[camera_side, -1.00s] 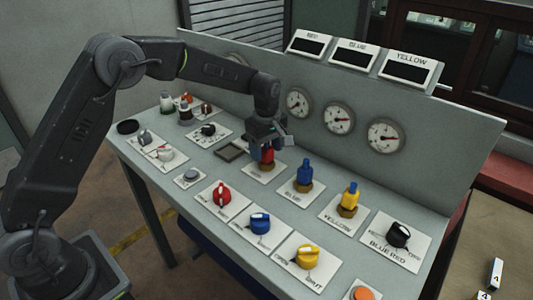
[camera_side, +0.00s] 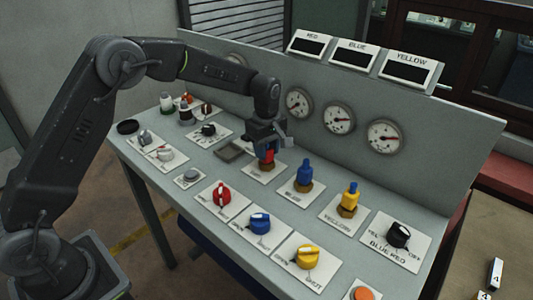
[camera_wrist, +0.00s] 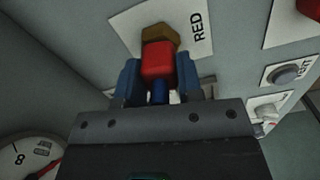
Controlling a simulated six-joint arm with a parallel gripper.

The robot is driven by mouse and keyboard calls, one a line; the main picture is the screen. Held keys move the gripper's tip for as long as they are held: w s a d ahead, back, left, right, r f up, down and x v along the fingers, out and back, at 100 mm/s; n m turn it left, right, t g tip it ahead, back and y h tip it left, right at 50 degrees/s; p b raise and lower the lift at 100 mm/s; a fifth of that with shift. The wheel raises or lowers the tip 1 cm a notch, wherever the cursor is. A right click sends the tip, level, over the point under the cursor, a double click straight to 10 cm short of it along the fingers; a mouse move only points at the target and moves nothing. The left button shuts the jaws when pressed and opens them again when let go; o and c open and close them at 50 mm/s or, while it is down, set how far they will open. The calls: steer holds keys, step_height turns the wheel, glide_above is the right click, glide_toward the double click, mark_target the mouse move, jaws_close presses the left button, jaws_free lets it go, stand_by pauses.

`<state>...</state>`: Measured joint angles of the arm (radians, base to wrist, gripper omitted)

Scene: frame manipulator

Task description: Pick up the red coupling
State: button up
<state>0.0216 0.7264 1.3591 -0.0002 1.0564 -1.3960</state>
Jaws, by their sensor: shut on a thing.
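The red coupling (camera_wrist: 158,64) sits on its brass hex fitting (camera_wrist: 160,36) on the white plate marked RED. In the side view the red coupling (camera_side: 267,156) is partly hidden by my gripper (camera_side: 266,140), which comes down over it from above. In the wrist view my gripper (camera_wrist: 160,80) has its two blue fingers on either side of the red coupling, shut on it. A blue stem shows between the fingers behind the red part. The coupling is upright and still on the brass fitting, as far as I can see.
The blue coupling (camera_side: 304,174) and yellow coupling (camera_side: 349,197) stand to the right on their own plates. Red, blue and yellow knobs (camera_side: 260,222) lie in front. The back panel with gauges (camera_side: 338,119) rises close behind my gripper.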

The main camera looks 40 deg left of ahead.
steer(key=shift+r, duration=0.15)
step_height(320, 180, up, 4)
steer(key=shift+r, duration=0.1)
steer(key=s+a+r, duration=0.4)
steer(key=a+r, duration=0.2)
steer(key=a, duration=0.4)
steer(key=shift+s+a+r, duration=0.25)
steer(key=shift+s+a, duration=0.1)
steer(key=shift+s, duration=0.05)
steer(key=shift+w+a, duration=0.9)
steer(key=shift+w, duration=0.3)
steer(key=shift+f, duration=0.1)
